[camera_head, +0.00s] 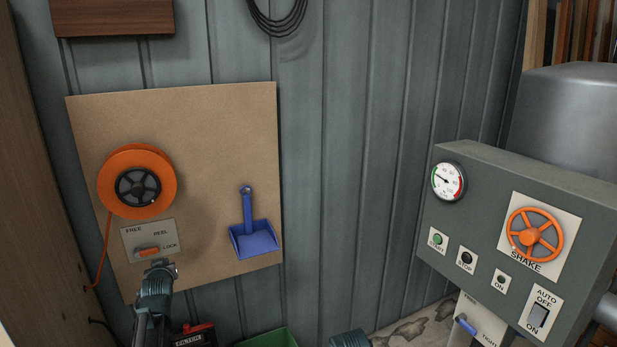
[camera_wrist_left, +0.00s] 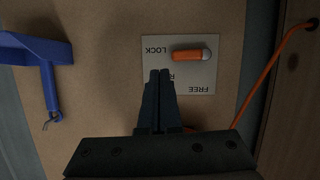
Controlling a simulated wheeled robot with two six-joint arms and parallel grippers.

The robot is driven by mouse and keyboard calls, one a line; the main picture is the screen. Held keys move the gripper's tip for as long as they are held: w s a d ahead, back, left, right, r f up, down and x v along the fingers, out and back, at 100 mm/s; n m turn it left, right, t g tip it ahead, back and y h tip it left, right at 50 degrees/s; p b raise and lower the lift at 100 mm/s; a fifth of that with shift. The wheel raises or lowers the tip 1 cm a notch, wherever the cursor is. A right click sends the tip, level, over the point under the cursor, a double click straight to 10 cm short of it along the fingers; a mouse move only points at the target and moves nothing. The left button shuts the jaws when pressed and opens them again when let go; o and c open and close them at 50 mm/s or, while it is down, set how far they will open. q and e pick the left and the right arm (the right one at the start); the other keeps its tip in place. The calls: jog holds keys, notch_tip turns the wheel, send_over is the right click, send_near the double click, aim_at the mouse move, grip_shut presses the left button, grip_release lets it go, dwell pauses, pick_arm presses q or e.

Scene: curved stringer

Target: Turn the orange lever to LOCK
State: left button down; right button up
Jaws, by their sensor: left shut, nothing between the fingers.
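The orange lever (camera_head: 149,251) sits on a pale plate (camera_head: 130,241) marked FREE, REEL and LOCK, on a tan board. The lever lies nearly level, its orange end pointing at the word LOCK. In the left wrist view, upside down, the lever (camera_wrist_left: 188,56) shows its grey rounded end away from LOCK. My left gripper (camera_head: 160,267) is just below the plate in the head view. Contact with the lever does not show. My right gripper is not seen.
An orange reel (camera_head: 160,165) is above the plate, with its cord (camera_head: 104,250) hanging left. A blue dustpan (camera_head: 254,240) hangs right of it. A grey control box (camera_head: 480,180) with an orange wheel (camera_head: 534,235) stands at right. The wall between is clear.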

pick_arm(q)
jog(key=s+d+f+m+g+h, duration=0.2)
jog(key=s+d+f, duration=0.15)
jog(key=d, duration=0.55)
jog(key=s+d+f+m+g+h, duration=0.15)
jog(key=d+f, duration=0.25)
jog(key=d, duration=0.5)
jog(key=s+d+f+m+g+h, duration=0.2)
jog(key=s+d+f, duration=0.1)
jog(key=d, duration=0.7)
jog(key=s+d+f+m+g, duration=0.2)
jog(key=s+d+g, duration=0.1)
jog(key=s+d, duration=0.5)
jog(key=s+d+f+m+g, duration=0.2)
jog(key=s+d+g, duration=0.2)
jog(key=s, duration=0.9)
jog(key=d, duration=0.3)
jog(key=shift+s+d+m, duration=0.2)
jog(key=shift+d+m, duration=0.15)
jog(key=shift+f, duration=0.1)
